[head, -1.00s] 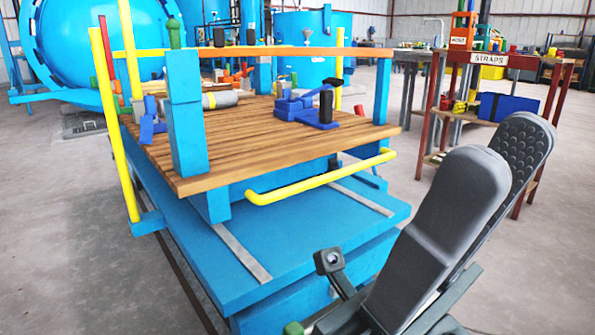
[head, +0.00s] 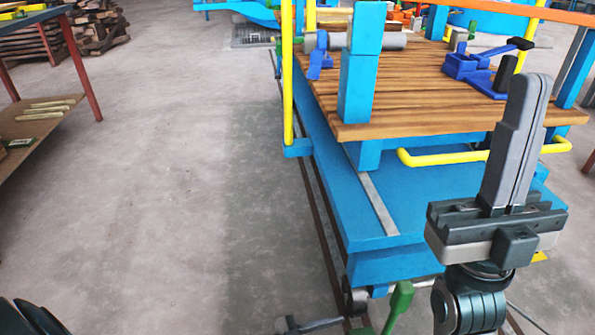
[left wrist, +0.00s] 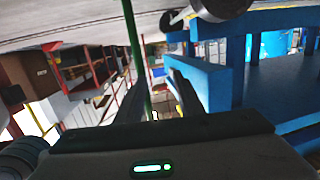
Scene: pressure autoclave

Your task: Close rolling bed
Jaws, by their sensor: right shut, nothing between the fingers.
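The rolling bed is a blue cart with a slatted wooden deck (head: 400,105), a blue lower base (head: 410,215) and a yellow push bar (head: 440,158) on its near side. It stands on floor rails. My right gripper (head: 528,90) points up in front of the bed's near right part, its fingers together and empty; it hides part of the bar and base. In the left wrist view my left gripper (left wrist: 157,98) has its dark fingers apart. Blue framework (left wrist: 205,80) and a thin green pole (left wrist: 137,50) lie beyond them. Whether anything touches the fingers is unclear.
A green-handled lever (head: 398,300) stands low in front of the bed. A yellow post (head: 288,80) rises at its left. A table with red legs (head: 85,70) is at far left. The floor between is clear. Blue clamps and a grey cylinder (head: 375,41) lie on the deck.

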